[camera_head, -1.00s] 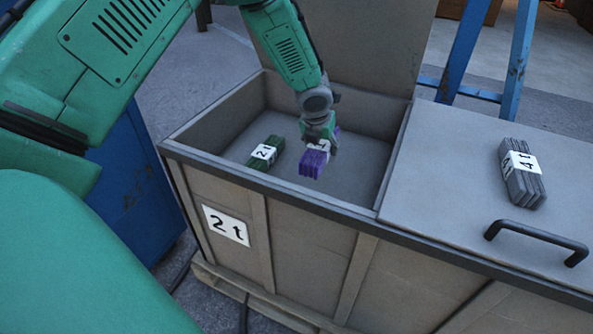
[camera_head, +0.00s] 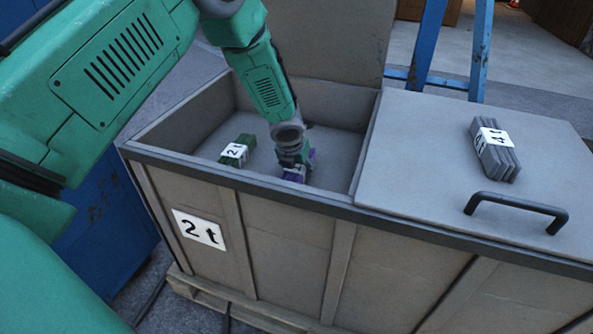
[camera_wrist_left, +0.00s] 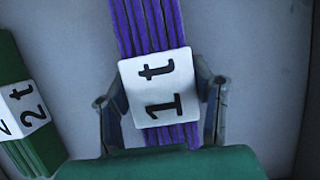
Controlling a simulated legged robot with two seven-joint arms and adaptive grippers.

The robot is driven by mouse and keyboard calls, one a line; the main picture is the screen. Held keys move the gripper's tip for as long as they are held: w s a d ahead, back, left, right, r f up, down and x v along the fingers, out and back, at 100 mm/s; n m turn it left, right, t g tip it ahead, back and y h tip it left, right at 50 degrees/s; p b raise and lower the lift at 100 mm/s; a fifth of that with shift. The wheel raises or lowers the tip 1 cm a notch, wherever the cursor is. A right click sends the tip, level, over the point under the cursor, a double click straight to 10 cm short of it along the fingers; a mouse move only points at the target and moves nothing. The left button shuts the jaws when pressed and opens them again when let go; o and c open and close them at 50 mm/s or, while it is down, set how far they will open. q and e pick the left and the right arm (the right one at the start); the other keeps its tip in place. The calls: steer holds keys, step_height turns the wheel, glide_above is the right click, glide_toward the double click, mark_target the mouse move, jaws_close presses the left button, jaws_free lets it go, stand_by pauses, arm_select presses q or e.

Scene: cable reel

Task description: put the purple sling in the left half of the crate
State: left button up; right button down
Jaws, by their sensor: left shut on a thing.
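The purple sling (camera_wrist_left: 149,25) is a folded bundle with a white "1t" label, and it fills the middle of the left wrist view. My left gripper (camera_head: 295,168) is shut on it around the label, with one finger on each side in the wrist view (camera_wrist_left: 160,105). In the head view the purple sling (camera_head: 294,177) shows only in part, low inside the open left half of the crate (camera_head: 245,180). Whether it touches the crate floor, I cannot tell. My right gripper does not show.
A green "2t" sling (camera_head: 238,151) lies in the left half, left of my gripper. The right half is covered by a lid (camera_head: 420,150) with a black handle (camera_head: 515,205) and a grey "4t" sling (camera_head: 495,152). A raised lid (camera_head: 320,35) stands behind the opening.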

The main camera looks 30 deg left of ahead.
mark_target(298, 169)
arm_select(q)
steer(key=shift+d+r, duration=0.1)
steer(key=shift+d, duration=0.45)
steer(key=o, duration=1.6)
steer(key=shift+a+f, duration=0.2)
steer(key=shift+c, duration=0.2)
steer(key=shift+a+f, duration=0.2)
steer(key=shift+a, duration=0.45)
steer(key=v, duration=0.2)
steer(key=p+v, duration=0.1)
steer(key=v, duration=0.1)
steer(key=d+p+v, duration=0.1)
steer(key=v, duration=0.1)
steer(key=shift+w+d+r, duration=0.15)
steer(key=shift+w+r, duration=0.05)
steer(key=v, duration=0.2)
steer(key=p+v, duration=0.1)
steer(key=v, duration=0.1)
steer(key=a+p+v, duration=0.1)
steer(key=v, duration=0.1)
steer(key=shift+s, duration=0.15)
steer(key=shift+s+d+r+p, duration=0.1)
steer(key=shift+d+p, duration=0.05)
steer(key=shift+p, duration=0.15)
steer(key=shift+d, duration=0.25)
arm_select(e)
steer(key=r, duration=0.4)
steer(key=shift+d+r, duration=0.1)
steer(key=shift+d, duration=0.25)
